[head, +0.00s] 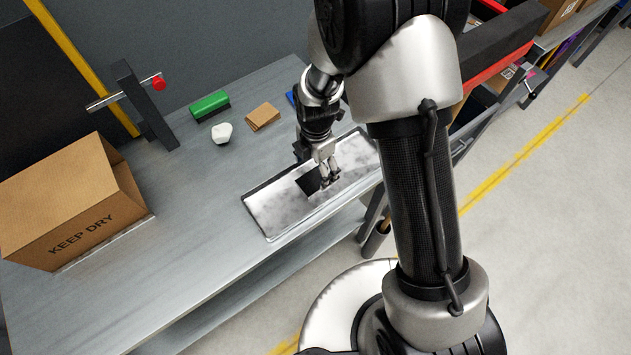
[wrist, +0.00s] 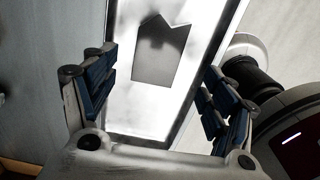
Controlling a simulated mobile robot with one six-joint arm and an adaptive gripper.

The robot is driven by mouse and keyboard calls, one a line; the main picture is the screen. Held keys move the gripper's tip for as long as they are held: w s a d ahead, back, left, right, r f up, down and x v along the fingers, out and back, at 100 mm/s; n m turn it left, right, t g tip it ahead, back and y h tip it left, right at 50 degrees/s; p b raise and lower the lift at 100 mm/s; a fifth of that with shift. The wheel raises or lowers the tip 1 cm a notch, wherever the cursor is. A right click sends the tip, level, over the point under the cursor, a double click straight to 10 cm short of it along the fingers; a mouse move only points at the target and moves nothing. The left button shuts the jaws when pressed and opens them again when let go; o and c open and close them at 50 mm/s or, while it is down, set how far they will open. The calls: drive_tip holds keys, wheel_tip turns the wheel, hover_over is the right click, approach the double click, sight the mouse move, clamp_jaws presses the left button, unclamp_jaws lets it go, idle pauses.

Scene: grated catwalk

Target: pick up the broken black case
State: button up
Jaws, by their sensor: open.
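The broken black case (head: 309,182) lies flat in a shallow, pale tray (head: 270,211) on the grey bench. In the wrist view the case (wrist: 160,55) is a dark plate with a notched, jagged upper edge, between and beyond my open fingers. My gripper (head: 328,179) is over the tray, pointing down, with its fingertips close to the right side of the case. In the wrist view my gripper (wrist: 158,88) has its blue-padded fingers spread wide with nothing between them. Part of the case is hidden by the fingers in the head view.
A cardboard box (head: 75,205) marked KEEP DRY stands at the left. A green block (head: 210,106), a white lump (head: 222,133) and a tan pad (head: 262,117) lie behind the tray. A stand with a red knob (head: 159,83) is at the back. Bench left of the tray is clear.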

sight(315, 179)
drive_tip(key=f+b, duration=0.1)
drive_tip(key=f, duration=0.2)
drive_tip(key=f+b, duration=0.1)
drive_tip(key=f, duration=0.2)
drive_tip(key=shift+w, duration=0.2)
drive_tip(key=shift+r, duration=0.1)
drive_tip(key=shift+c, duration=0.6)
drive_tip(key=c, duration=0.9)
